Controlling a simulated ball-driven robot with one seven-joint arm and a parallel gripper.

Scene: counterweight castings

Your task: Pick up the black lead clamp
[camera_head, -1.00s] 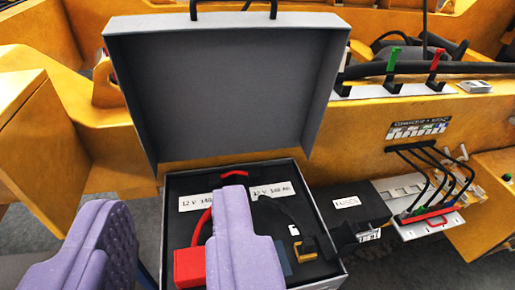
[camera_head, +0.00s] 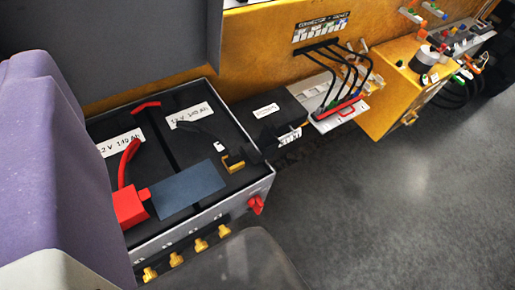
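The black lead (camera_head: 203,130) curves across the top of an open battery box (camera_head: 262,185), right of centre. Its end runs down past a small white tag to a dark piece (camera_head: 246,151) beside a yellow bracket (camera_head: 233,163). This dark piece looks like the black clamp, but its outline merges with the dark box. A red lead (camera_head: 126,160) with a red block-shaped clamp (camera_head: 129,206) lies to the left. A large purple padded part of mine (camera_head: 50,160) fills the left side, apart from the black lead. My fingertips cannot be made out.
The grey raised lid (camera_head: 130,45) stands behind the box. A red knob (camera_head: 256,205) and several yellow knobs (camera_head: 200,244) line its front. A connector unit (camera_head: 338,112) with black cables stands to the right. Grey floor (camera_head: 400,210) is clear at lower right.

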